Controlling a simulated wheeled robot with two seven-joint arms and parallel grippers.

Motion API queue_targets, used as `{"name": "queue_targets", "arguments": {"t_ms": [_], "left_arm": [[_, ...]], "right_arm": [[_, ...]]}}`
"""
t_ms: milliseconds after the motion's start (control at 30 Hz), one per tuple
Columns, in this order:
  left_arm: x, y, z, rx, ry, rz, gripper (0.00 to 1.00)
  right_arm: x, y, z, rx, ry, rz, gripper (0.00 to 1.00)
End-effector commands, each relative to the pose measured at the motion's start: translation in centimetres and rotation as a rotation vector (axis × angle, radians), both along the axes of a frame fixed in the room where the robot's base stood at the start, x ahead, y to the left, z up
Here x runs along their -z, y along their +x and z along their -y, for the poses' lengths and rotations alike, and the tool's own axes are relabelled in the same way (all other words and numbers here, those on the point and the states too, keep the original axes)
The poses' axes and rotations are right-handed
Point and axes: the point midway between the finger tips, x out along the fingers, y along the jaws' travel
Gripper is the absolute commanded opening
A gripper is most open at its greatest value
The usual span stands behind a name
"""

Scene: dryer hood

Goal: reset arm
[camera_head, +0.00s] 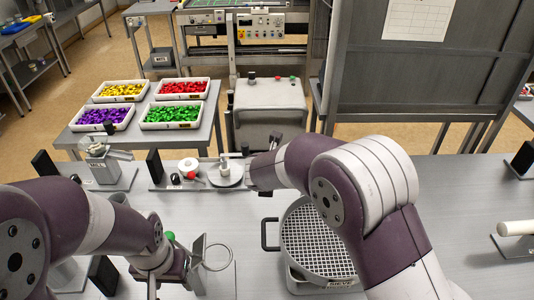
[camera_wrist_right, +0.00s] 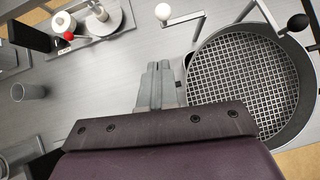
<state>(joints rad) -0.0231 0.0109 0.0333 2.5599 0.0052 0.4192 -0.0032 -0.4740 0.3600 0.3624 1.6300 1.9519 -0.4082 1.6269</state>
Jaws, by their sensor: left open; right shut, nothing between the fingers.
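My left gripper (camera_head: 196,262) is at the lower left of the head view, low over the grey table. It is open, and a thin metal ring (camera_head: 218,257) shows right beside its fingers; I cannot tell whether they touch. In the right wrist view my right gripper (camera_wrist_right: 155,84) is shut and empty above the bare table, left of the round sieve (camera_wrist_right: 245,85).
The sieve (camera_head: 318,240) with its white mesh stands partly behind my right arm. A grey station with a round plate (camera_head: 227,176) and a red knob lies at the table's back. Trays of coloured pieces (camera_head: 172,116) stand on a separate table. A pale rod (camera_head: 516,228) is at right.

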Motion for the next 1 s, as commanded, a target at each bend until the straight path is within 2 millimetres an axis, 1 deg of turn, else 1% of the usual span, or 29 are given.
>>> {"name": "queue_targets", "arguments": {"t_ms": [100,167,233,267,300,333,367,400,433,467,500,533,567,600,633,667,700,733,800,833,900,1000], "left_arm": [[0.0,0.0,0.0,0.0,0.0,0.0,0.62],[0.0,0.0,0.0,0.0,0.0,0.0,0.62],[0.0,0.0,0.0,0.0,0.0,0.0,0.62],[0.0,0.0,0.0,0.0,0.0,0.0,0.62],[0.0,0.0,0.0,0.0,0.0,0.0,0.62],[0.1,0.0,0.0,0.0,0.0,0.0,0.62],[0.5,0.0,0.0,0.0,0.0,0.0,0.62],[1.1,0.0,0.0,0.0,0.0,0.0,0.62],[1.6,0.0,0.0,0.0,0.0,0.0,0.62],[2.1,0.0,0.0,0.0,0.0,0.0,0.62],[2.8,0.0,0.0,0.0,0.0,0.0,0.62],[3.4,0.0,0.0,0.0,0.0,0.0,0.62],[3.9,0.0,0.0,0.0,0.0,0.0,0.62],[4.5,0.0,0.0,0.0,0.0,-0.001,0.62],[4.9,0.0,0.0,0.0,0.0,-0.001,0.62],[5.2,0.0,0.0,0.0,0.0,0.0,0.62],[5.8,0.0,0.0,0.0,0.0,0.0,0.62],[6.1,0.0,0.0,0.0,0.0,0.0,0.62],[7.1,0.0,0.0,0.0,0.0,0.0,0.62],[7.6,0.0,0.0,0.0,0.0,0.0,0.62],[7.7,0.0,0.0,0.0,0.0,0.0,0.62],[7.4,0.0,0.0,0.0,0.0,0.0,0.62]], "right_arm": [[0.0,0.0,0.0,-0.007,-0.006,-0.001,0.0],[0.0,0.0,-0.2,-0.053,-0.034,-0.004,0.0],[0.0,0.2,-1.2,-0.248,-0.137,0.005,0.0],[0.4,-0.1,-1.8,-0.4,-0.226,0.006,0.0],[1.0,-1.1,-2.6,-0.661,-0.376,0.01,0.0],[1.5,-2.1,-3.2,-0.873,-0.495,0.019,0.0],[2.2,-3.4,-3.2,-1.088,-0.616,0.028,0.0],[3.2,-5.4,-2.8,-1.376,-0.775,0.04,0.0],[4.1,-7.2,-2.1,-1.589,-0.884,0.049,0.0],[5.0,-9.2,-1.1,-1.801,-0.986,0.057,0.0],[6.2,-12.1,0.7,-2.078,-1.101,0.066,0.0],[7.1,-14.3,2.3,-2.278,-1.172,0.072,0.0],[7.8,-16.5,4.1,-2.456,-1.224,0.076,0.0],[8.6,-19.0,6.3,-2.658,-1.266,0.079,0.0],[9.0,-20.7,7.9,-2.785,-1.282,0.077,0.0],[9.4,-22.2,9.4,2.845,1.27,-0.072,0.0],[9.8,-23.8,11.3,2.775,1.199,-0.054,0.0],[10.1,-24.8,12.5,2.741,1.161,-0.037,0.0],[10.6,-26.3,14.8,2.715,1.144,0.009,0.0],[10.7,-26.4,15.4,2.728,1.169,0.027,0.0],[10.3,-25.9,16.2,2.748,1.215,0.049,0.0],[10.1,-25.9,16.3,2.756,1.216,0.053,0.0]]}}
